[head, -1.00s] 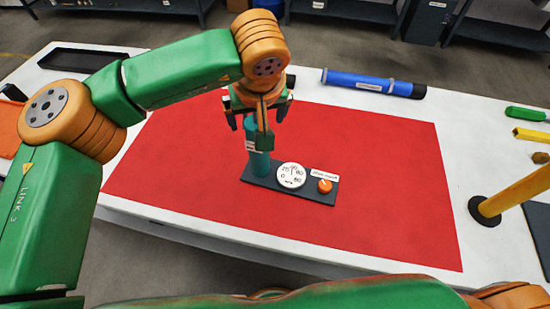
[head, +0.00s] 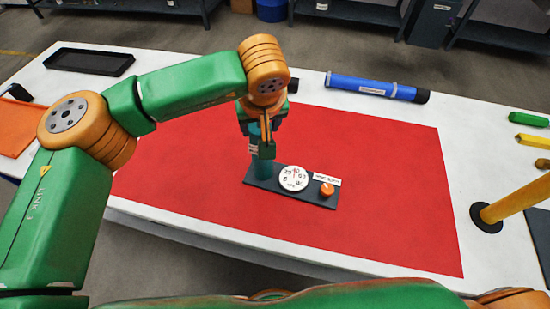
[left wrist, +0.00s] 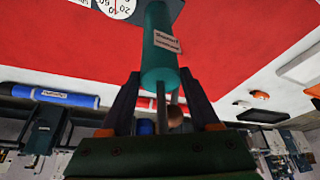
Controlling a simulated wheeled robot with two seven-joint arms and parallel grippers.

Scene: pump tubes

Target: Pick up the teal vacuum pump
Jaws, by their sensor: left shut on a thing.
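The teal vacuum pump (head: 258,169) stands upright, a teal cylinder on a dark base plate (head: 310,195) with a white round gauge (head: 293,179) and an orange knob (head: 327,189). The base appears to rest on the red mat (head: 390,180). My left gripper (head: 262,140) has come down from above and is shut on the upper part of the cylinder. In the left wrist view the fingers (left wrist: 160,90) lie on both sides of the labelled teal cylinder (left wrist: 160,45). The gripper hides the pump's top in the head view. My right gripper is not in view.
A blue tube (head: 375,87) with a black end lies behind the mat. A black tray (head: 90,60) is at the back left. A yellow post (head: 515,200) stands on the right, near green and yellow pieces (head: 530,119). The mat around the pump is clear.

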